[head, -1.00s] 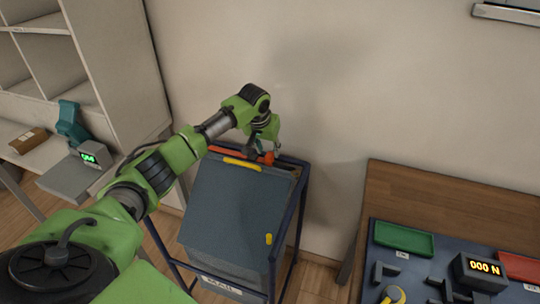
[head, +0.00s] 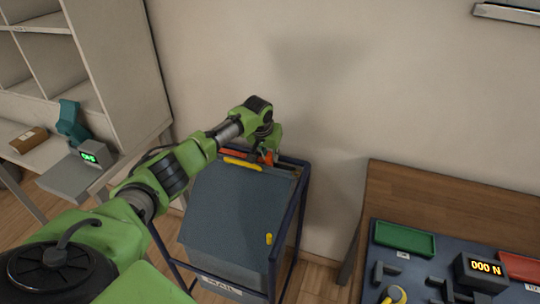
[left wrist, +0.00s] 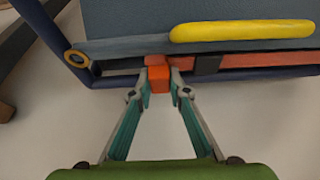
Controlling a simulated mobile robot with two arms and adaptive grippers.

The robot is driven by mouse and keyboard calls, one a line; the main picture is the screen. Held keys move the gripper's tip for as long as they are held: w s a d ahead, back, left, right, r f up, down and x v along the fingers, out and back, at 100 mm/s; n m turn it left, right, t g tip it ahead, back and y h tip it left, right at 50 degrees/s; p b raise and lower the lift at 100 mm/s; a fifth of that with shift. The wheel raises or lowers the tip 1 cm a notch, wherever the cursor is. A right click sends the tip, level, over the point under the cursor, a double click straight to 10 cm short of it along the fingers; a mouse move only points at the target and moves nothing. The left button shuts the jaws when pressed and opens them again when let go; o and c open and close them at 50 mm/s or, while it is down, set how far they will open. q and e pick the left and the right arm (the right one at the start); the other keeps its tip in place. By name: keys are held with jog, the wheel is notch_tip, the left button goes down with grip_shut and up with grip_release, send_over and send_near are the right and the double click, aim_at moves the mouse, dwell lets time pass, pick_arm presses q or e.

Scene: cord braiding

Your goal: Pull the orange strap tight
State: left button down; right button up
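The orange strap (head: 231,153) runs along the back of the blue-grey mail bag (head: 230,210), under its top edge. In the left wrist view, the strap (left wrist: 255,61) passes through a dark buckle (left wrist: 207,65) and ends in a bright orange tab (left wrist: 159,79). My left gripper (head: 265,156) is at this tab, behind the bag. In the left wrist view, the fingertips of my left gripper (left wrist: 160,76) are close together on both sides of the tab and appear to touch it. My right gripper is not in view.
A blue frame (head: 289,235) holds the bag, with a yellow bar (head: 242,164) on the bag's top. A workbench with a green tray (head: 404,239) and a "000 N" display (head: 485,267) stands at right. Shelves and a scale (head: 80,178) are at left.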

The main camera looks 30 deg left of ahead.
pick_arm(q)
jog(key=shift+d+p, duration=0.3)
jog(key=shift+d, duration=0.1)
jog(key=d+p, duration=0.1)
jog(key=d, duration=0.1)
jog(key=w+d+p, duration=0.1)
jog(key=d, duration=0.3)
jog(key=shift+w+d+r+p, duration=0.1)
jog(key=shift+w+d+p, duration=0.1)
jog(key=shift+w+p, duration=0.15)
jog(key=shift+d, duration=0.3)
jog(key=c, duration=1.9)
grip_release()
jog(key=v, duration=1.1)
jog(key=shift+s+r, duration=0.25)
jog(key=shift+r, duration=0.05)
